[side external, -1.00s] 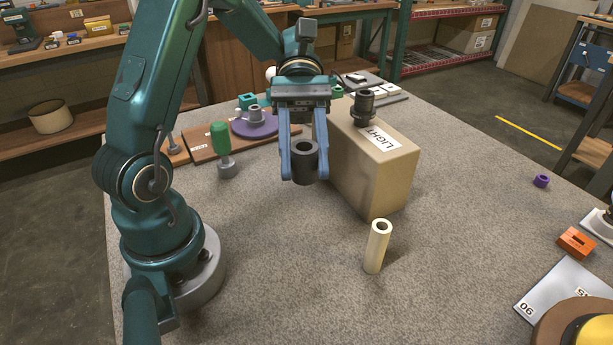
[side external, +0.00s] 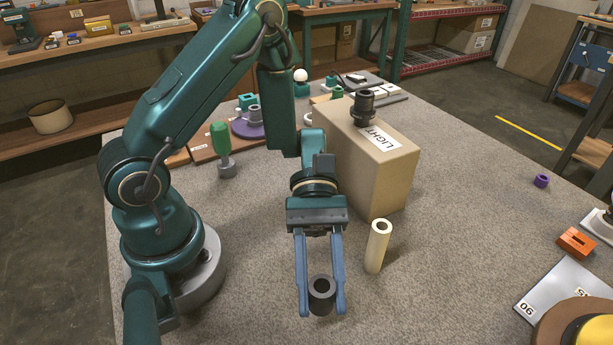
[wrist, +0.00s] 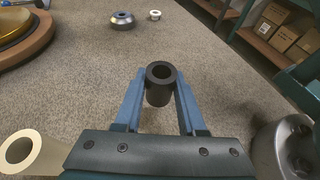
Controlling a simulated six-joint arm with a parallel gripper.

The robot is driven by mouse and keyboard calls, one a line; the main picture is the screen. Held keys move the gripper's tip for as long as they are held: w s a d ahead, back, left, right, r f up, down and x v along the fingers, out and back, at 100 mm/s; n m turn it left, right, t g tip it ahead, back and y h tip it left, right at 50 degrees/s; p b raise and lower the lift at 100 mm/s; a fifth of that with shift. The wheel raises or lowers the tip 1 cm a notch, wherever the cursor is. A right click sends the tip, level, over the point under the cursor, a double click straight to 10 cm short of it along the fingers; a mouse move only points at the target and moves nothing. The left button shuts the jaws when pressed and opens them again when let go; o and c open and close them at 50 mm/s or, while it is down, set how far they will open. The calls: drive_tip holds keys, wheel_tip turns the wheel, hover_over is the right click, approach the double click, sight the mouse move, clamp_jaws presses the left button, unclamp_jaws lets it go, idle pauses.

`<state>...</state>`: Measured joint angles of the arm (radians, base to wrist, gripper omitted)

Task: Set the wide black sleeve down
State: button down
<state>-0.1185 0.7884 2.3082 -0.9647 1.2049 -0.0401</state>
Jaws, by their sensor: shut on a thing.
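The wide black sleeve (side external: 321,294) is an upright dark hollow cylinder. My gripper (side external: 322,305) is shut on it, one blue finger on each side, over the near part of the grey table. In the wrist view the sleeve (wrist: 160,85) sits between my fingertips (wrist: 160,92), its open top showing. I cannot tell whether its lower end touches the table.
A cream tube (side external: 377,246) stands upright just right of my gripper. A cardboard box (side external: 375,165) marked LIGHT stands behind it with a black part (side external: 364,108) on top. A green-handled tool (side external: 221,148) stands at the left. Bare table (side external: 430,290) lies right of the tube.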

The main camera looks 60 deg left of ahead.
sight(321, 323)
drive_tip(key=shift+s+d+f, duration=0.2)
drive_tip(key=shift+d+f, duration=0.15)
drive_tip(key=shift+d, duration=0.1)
drive_tip(key=shift+f, duration=1.95)
drive_tip(key=shift+c, duration=2.4)
unclamp_jaws()
